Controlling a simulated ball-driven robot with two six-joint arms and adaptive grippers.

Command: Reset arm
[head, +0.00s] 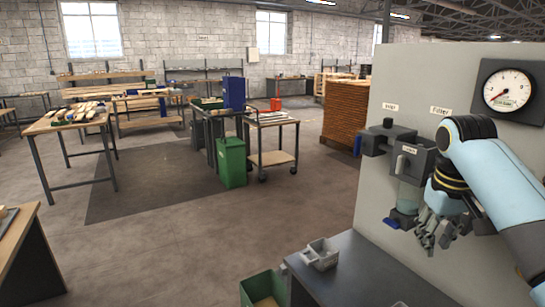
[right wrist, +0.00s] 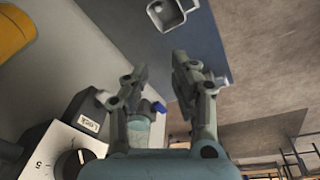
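My right arm comes in from the right in the head view, in front of the grey panel (head: 460,75). My right gripper (head: 440,235) hangs low beside the filter unit (head: 412,160) and its clear bowl (head: 408,195), above the dark bench. In the right wrist view the two fingers of this gripper (right wrist: 160,85) stand apart with nothing between them. A blue part (head: 402,220) sits under the bowl; blue also shows beside a finger in the right wrist view (right wrist: 158,107). My left gripper is not in view.
A pressure gauge (head: 509,90) is on the panel. A small grey tray (head: 320,254) stands on the bench (head: 365,285). A green bin (head: 263,289) is left of the bench. Worktables and a cart stand farther back, with open floor between.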

